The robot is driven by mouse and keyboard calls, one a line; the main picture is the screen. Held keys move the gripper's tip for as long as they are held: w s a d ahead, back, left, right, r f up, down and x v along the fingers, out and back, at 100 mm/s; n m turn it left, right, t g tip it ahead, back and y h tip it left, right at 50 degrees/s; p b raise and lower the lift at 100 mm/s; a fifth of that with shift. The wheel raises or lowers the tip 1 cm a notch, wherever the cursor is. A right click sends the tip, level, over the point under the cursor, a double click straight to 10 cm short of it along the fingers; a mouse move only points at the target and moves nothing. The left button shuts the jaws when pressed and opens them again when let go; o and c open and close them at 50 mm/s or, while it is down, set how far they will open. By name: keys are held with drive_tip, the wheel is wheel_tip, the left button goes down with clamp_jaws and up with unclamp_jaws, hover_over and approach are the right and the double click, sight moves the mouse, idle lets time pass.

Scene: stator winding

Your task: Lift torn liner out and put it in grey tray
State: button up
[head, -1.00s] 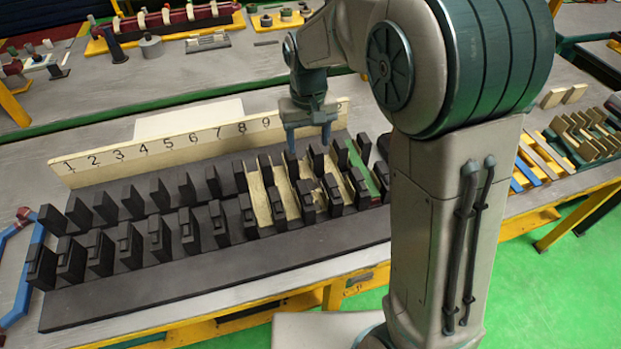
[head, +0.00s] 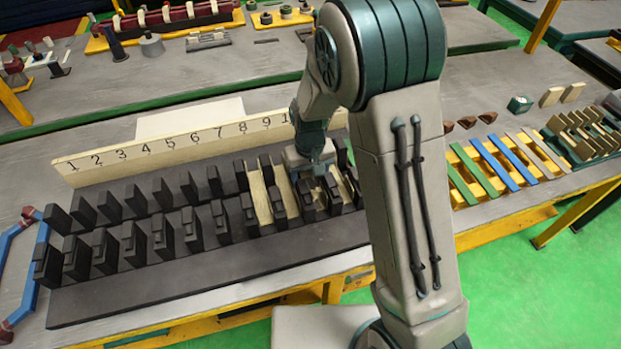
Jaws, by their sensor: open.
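The black slotted stator block (head: 205,268) lies on the bench with two rows of upright black teeth. Cream liners (head: 262,195) line some slots near its right end. My gripper (head: 312,172) is open and low over these right-hand slots, pointing down among the teeth. The torn liner is not clear to see: my gripper and arm cover part of that area, and I cannot tell whether the fingers touch a liner. I cannot pick out the grey tray with certainty.
A cream number board (head: 150,152) stands behind the block, with a white sheet-like piece (head: 190,118) behind it. Coloured strips lie on a yellow rack (head: 500,165) to the right. A blue bent piece (head: 25,265) lies at the left.

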sight(310, 184)
drive_tip(key=c, duration=0.9)
drive_tip(key=shift+o, duration=0.2)
wheel_tip(310, 184, up, 10)
drive_tip(key=b, duration=0.1)
